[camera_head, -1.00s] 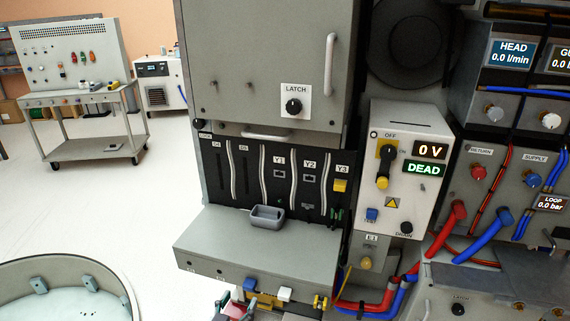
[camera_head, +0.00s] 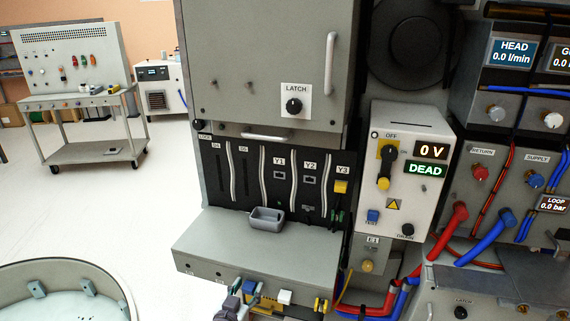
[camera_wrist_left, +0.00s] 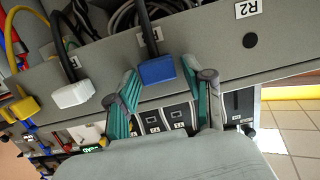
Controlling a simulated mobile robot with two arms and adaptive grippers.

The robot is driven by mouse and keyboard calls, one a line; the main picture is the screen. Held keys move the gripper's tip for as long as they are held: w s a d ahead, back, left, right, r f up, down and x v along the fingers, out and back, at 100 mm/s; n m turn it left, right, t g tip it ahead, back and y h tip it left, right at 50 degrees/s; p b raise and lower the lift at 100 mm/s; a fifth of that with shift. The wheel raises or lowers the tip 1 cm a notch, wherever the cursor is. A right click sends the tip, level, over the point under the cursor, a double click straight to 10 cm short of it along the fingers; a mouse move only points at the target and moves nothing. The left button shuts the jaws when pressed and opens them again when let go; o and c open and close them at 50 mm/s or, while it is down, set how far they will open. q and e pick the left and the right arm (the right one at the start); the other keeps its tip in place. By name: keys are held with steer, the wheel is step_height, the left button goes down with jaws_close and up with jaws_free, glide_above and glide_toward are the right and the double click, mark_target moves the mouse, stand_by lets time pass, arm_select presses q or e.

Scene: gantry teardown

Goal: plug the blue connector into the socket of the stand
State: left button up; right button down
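The blue connector (camera_head: 250,285) is at the front face of the grey ledge, low in the head view. In the left wrist view the blue connector (camera_wrist_left: 157,70) has a black cable and sits against a grey panel. My left gripper (camera_head: 242,295) is at the connector in the head view, partly cut off by the bottom edge. In the left wrist view my left gripper (camera_wrist_left: 162,74) is open, its green fingers on either side of the connector, with a gap at the right finger. I cannot identify the stand's socket. My right gripper is not in view.
A white connector (camera_wrist_left: 73,94) and a yellow connector (camera_wrist_left: 22,107) are beside the blue one. A grey tray (camera_head: 267,218) sits on the ledge (camera_head: 255,247). Red hoses (camera_head: 447,232) and blue hoses (camera_head: 483,244) run at the right. A round tub (camera_head: 60,262) stands at lower left.

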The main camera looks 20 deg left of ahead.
arm_select(q)
jaws_close()
steer(key=shift+s+d+r, duration=0.1)
steer(key=shift+s, duration=0.6)
steer(key=shift+s+d+f, duration=0.1)
steer(key=shift+s+f, duration=0.1)
steer(key=shift+s, duration=0.25)
steer(key=shift+f+v, duration=0.1)
steer(key=shift+v, duration=0.85)
steer(key=shift+f+v, duration=0.15)
steer(key=shift+v, duration=0.8)
